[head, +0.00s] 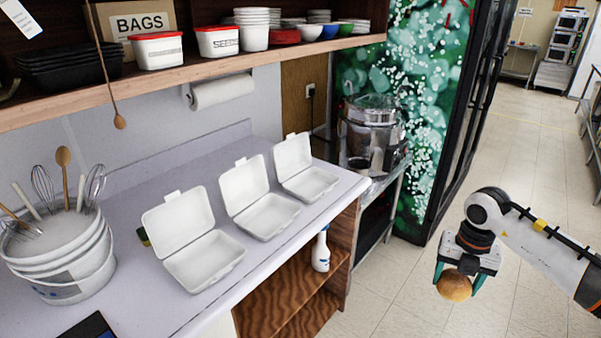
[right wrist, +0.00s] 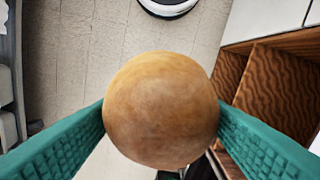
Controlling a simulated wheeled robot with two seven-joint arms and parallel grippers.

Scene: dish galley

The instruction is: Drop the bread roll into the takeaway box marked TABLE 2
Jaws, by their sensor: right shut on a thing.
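The bread roll (head: 454,286) is round and golden brown. My right gripper (head: 458,283) is shut on it, with one green finger on each side, and holds it in the air over the floor, right of the counter. The roll (right wrist: 161,110) fills the middle of the right wrist view between the fingers. Three white takeaway boxes stand open and empty in a row on the counter: a near one (head: 205,262), a middle one (head: 268,217) and a far one (head: 309,184). No TABLE 2 marking can be read on any of them. My left gripper is not in view.
A white bucket of whisks and spoons (head: 75,285) stands at the counter's left. A shelf (head: 200,65) with tubs and bowls overhangs the back. A spray bottle (head: 321,250) stands on the shelf below the counter (head: 150,285). Floor around my right gripper is clear.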

